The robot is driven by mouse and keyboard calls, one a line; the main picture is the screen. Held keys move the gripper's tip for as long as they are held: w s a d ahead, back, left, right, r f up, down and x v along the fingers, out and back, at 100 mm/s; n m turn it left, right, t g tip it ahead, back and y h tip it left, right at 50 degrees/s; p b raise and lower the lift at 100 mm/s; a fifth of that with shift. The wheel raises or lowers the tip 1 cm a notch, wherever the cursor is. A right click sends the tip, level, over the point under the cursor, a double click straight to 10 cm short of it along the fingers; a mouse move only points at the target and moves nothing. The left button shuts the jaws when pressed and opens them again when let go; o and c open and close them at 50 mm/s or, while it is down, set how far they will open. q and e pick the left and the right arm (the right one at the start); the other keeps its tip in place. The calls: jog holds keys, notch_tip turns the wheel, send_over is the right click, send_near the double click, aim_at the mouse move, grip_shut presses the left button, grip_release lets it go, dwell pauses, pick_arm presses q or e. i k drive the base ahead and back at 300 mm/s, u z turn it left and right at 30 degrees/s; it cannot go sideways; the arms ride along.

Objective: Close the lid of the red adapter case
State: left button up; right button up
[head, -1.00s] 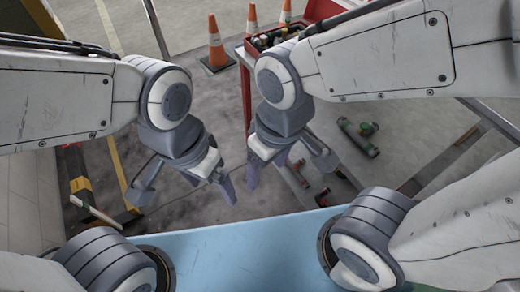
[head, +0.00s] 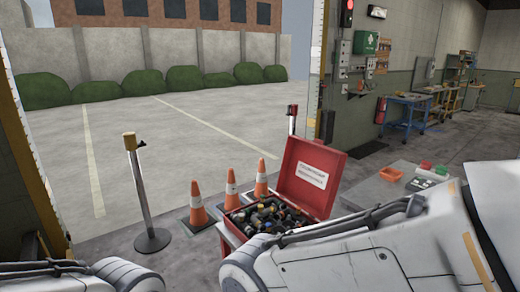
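The red adapter case (head: 229,237) stands open on a stand, right of the middle in the head view. Its lid (head: 312,178) is raised at the back right and bears a white label. Several dark adapters (head: 265,216) lie inside the case. My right arm crosses in front of the case's lower right side, and part of the stand is hidden behind it. Both grippers are out of the picture; only upper parts of my arms show along the bottom edge.
Traffic cones (head: 198,208) stand left of the case, with a post on a round base (head: 152,240) farther left. A blue cart (head: 405,112) stands farther back. Open paved ground lies beyond the doorway.

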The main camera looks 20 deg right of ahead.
aim_at(310, 177)
jog(key=u, duration=0.3)
jog(key=i, duration=1.35)
jog(key=z, duration=0.3)
